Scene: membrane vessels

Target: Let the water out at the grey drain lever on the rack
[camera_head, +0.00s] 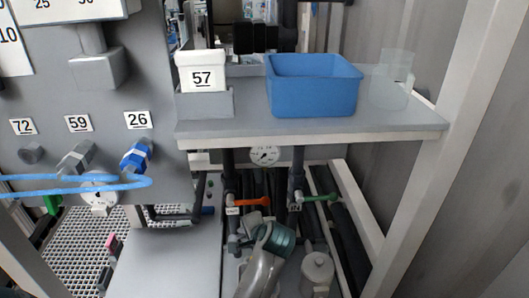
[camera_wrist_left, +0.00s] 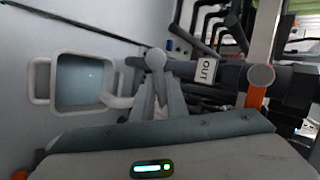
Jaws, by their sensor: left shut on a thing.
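The grey drain lever (camera_wrist_left: 155,60) shows in the left wrist view as a round grey knob at the fingertips, left of a white "OUT" label. My left gripper (camera_wrist_left: 157,88) is shut on this lever, with one finger on each side. In the head view my left gripper (camera_head: 258,236) is low in front of the rack, below the orange lever (camera_head: 250,201); its own body hides the grey lever there. A basin with handles (camera_wrist_left: 85,82), with pale blue inside, stands left of the fingers in the wrist view. My right gripper is not in view.
A green lever (camera_head: 320,197) and dark pipes lie right of the gripper. A grey lidded canister (camera_head: 318,270) stands close by.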

